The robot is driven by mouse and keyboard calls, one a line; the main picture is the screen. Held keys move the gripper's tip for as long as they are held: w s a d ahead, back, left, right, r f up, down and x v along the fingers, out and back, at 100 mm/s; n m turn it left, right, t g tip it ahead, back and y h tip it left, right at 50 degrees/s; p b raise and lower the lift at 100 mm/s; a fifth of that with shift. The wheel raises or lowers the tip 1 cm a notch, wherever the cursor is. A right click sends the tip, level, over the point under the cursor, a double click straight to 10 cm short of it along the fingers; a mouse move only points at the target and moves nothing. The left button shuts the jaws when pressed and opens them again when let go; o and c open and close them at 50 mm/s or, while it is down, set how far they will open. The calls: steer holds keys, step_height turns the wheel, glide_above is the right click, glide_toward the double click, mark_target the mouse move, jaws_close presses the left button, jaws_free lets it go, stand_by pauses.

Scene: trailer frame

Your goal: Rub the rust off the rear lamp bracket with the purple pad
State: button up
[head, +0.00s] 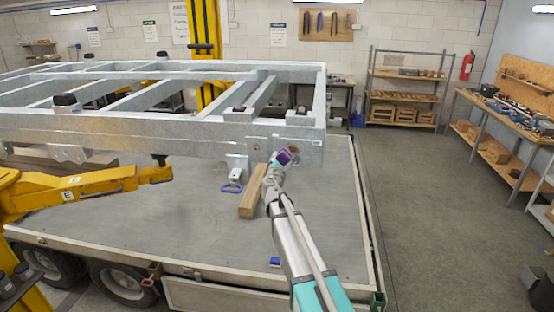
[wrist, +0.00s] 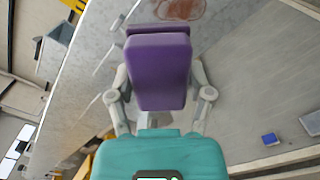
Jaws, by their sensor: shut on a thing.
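My gripper (head: 279,164) is shut on the purple pad (head: 286,156), near the right end of the trailer frame's near rail. In the wrist view the pad (wrist: 158,72) sits between the two fingers of my gripper (wrist: 160,85), its broad face towards the camera. A reddish-brown rust patch (wrist: 180,8) shows on grey metal just beyond the pad's top edge. In the head view a little brown rust (head: 294,149) shows beside the pad. The pad and gripper hide much of the bracket, so I cannot make out its outline. I cannot tell whether the pad touches it.
The galvanised trailer frame (head: 180,135) stands above a grey deck (head: 170,215). A wooden block (head: 252,192) and a blue-handled metal fitting (head: 232,187) are left of my arm. A small blue block (head: 275,262) lies near the deck's front edge.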

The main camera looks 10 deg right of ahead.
mark_target(301, 149)
steer(key=shift+w, duration=0.15)
steer(key=shift+x, duration=2.85)
steer(key=shift+x, duration=0.8)
steer(key=shift+d+f, duration=0.1)
steer(key=shift+s+d, duration=0.35)
steer(key=shift+d, duration=0.4)
steer(key=shift+s+d, duration=0.3)
steer(key=shift+d, duration=0.45)
steer(key=shift+d, duration=0.15)
steer(key=shift+s+d, duration=0.2)
steer(key=shift+d, duration=0.6)
steer(key=shift+s+d, duration=0.2)
steer(key=shift+d, duration=0.6)
